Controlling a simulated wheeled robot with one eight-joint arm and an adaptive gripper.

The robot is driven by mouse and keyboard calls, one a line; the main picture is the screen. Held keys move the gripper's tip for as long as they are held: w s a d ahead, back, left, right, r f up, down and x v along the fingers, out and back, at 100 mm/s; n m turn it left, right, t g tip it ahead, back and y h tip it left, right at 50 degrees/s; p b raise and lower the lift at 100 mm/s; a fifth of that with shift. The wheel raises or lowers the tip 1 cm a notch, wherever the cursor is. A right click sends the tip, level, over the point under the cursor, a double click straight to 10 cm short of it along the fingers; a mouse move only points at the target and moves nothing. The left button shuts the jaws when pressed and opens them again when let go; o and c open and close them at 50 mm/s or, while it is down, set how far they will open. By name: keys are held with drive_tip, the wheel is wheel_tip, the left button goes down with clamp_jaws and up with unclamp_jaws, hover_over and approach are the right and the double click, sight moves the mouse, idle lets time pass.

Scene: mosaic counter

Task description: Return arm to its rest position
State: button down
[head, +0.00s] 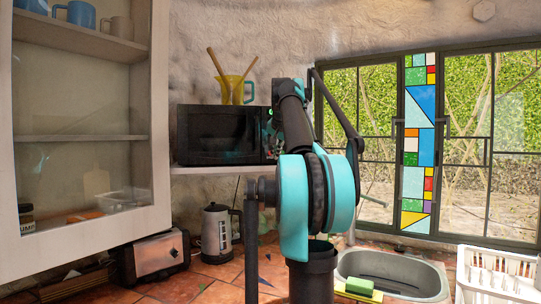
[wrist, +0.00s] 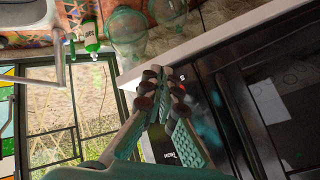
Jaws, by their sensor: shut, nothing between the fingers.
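My arm (head: 318,190) stands in the middle of the head view, raised and bent, with its upper links reaching up in front of the microwave's right end. My gripper (wrist: 162,92) shows in the wrist view with its two fingers angled together and the dark fingertip pads meeting. Nothing is held between them. In the head view the gripper is mostly hidden behind the arm's links. The black microwave (head: 220,135) is on a wall shelf (head: 215,170); it also fills the right of the wrist view (wrist: 275,110), close behind the fingers.
A yellow jug (head: 232,92) with wooden utensils stands on the microwave. A glass-front cabinet (head: 85,55) is at left. Below are a toaster (head: 150,257), a kettle (head: 216,232), a sink (head: 400,270), a sponge (head: 359,286) and a dish rack (head: 500,275). A window (head: 490,190) is behind.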

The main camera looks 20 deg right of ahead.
idle(0.4)
drive_tip(key=s+a+f+n+g+y, duration=0.1)
drive_tip(key=s+a+f+n, duration=0.2)
drive_tip(key=f, duration=0.7)
drive_tip(key=s+a+f, duration=0.3)
drive_tip(key=a+f, duration=0.3)
drive_tip(key=f, duration=0.4)
drive_tip(key=s+a+f+n+g+y, duration=0.1)
drive_tip(key=s+a+f+n, duration=0.2)
drive_tip(key=f, duration=0.7)
drive_tip(key=s+a+f+n, duration=0.1)
drive_tip(key=s+a+f, duration=0.2)
drive_tip(key=s+f, duration=0.6)
drive_tip(key=s+a+f+n+g, duration=0.1)
drive_tip(key=s+a+f, duration=0.1)
drive_tip(key=s+f, duration=0.7)
drive_tip(key=s+a+f+n+g, duration=0.1)
drive_tip(key=s+a+f+n, duration=0.1)
drive_tip(key=s+f, duration=0.7)
drive_tip(key=shift+a+f, duration=0.15)
drive_tip(key=shift+a, duration=0.7)
